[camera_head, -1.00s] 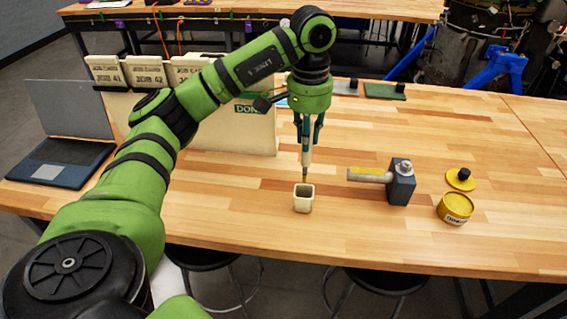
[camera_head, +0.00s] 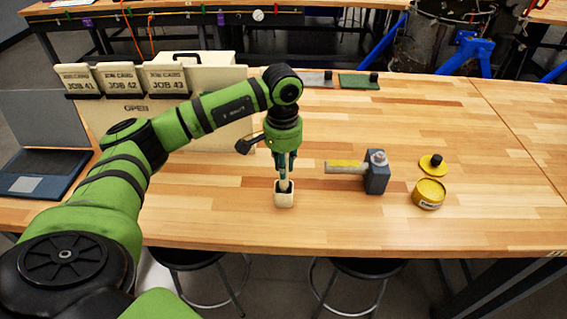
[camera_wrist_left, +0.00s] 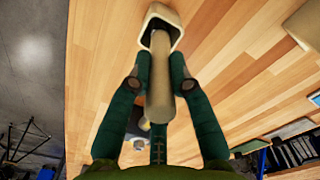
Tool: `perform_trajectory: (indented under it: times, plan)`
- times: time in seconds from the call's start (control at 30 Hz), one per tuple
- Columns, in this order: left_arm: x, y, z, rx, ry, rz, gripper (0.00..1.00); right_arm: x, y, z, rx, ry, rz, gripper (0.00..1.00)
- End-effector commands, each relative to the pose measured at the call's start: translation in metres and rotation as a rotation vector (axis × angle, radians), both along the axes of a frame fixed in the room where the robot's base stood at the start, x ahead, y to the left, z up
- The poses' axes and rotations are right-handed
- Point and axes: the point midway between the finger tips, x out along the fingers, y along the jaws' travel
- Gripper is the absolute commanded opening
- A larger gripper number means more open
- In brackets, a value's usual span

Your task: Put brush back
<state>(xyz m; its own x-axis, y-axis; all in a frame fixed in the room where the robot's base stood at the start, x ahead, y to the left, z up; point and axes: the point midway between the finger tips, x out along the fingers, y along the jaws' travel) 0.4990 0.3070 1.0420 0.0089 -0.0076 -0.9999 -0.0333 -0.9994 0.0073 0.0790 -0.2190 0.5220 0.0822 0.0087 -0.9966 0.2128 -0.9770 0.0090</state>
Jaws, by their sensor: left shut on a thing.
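The brush (camera_wrist_left: 160,85) has a pale handle and points down from my left gripper (camera_head: 284,176). The gripper is shut on the handle, and its fingers show on both sides of it in the left wrist view (camera_wrist_left: 158,75). A small cream square cup (camera_head: 284,199) stands upright on the wooden table. The brush's lower end is inside the cup's opening, which also shows at the top of the left wrist view (camera_wrist_left: 172,18). The bristles are hidden in the cup. My right gripper is not in view.
A hammer-like tool (camera_head: 376,178) lies right of the cup. A yellow tin (camera_head: 429,194) and its lid (camera_head: 432,164) are farther right. Job card holders (camera_head: 120,82) and a laptop (camera_head: 40,170) are at left.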

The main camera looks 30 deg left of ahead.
Motion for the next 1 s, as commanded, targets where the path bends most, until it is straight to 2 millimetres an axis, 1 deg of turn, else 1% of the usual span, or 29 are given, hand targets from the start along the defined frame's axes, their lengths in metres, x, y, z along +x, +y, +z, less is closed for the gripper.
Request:
perform_trajectory:
  times: [0.07, 0.1, 0.13, 0.17, 0.47, 0.57, 0.63, 0.77, 0.9, 1.0]
  plan:
    - [0.0, 0.0, -0.004, 0.0, 0.0, 0.0, 0.0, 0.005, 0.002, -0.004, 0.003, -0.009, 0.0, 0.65]
    - [0.0, 0.0, -0.003, 0.0, 0.0, 0.0, 0.29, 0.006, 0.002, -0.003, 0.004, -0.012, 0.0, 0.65]
    - [0.0, 0.0, -0.003, 0.0, 0.0, 0.0, 0.41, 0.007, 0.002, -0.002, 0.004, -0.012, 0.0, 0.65]
    - [0.0, 0.0, -0.002, 0.0, 0.001, 0.0, 0.45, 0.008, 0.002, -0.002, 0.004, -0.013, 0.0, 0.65]
    - [0.0, 0.0, -0.002, 0.0, 0.001, 0.001, 0.45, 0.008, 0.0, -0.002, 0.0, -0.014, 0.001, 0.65]
    - [0.0, 0.0, 0.003, 0.0, 0.001, 0.001, 0.45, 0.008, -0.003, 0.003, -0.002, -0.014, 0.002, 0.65]
    - [0.001, 0.0, 0.007, -0.001, -0.005, 0.001, 0.45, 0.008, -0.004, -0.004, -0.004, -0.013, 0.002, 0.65]
    - [0.002, 0.0, 0.03, -0.001, -0.008, 0.0, 0.45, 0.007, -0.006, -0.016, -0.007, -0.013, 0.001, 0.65]
    - [0.001, 0.0, 0.063, -0.001, -0.009, 0.001, 0.45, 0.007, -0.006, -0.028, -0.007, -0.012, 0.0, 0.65]
    - [0.001, 0.0, 0.086, -0.001, -0.008, -0.001, 0.45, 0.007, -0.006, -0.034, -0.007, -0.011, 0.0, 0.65]
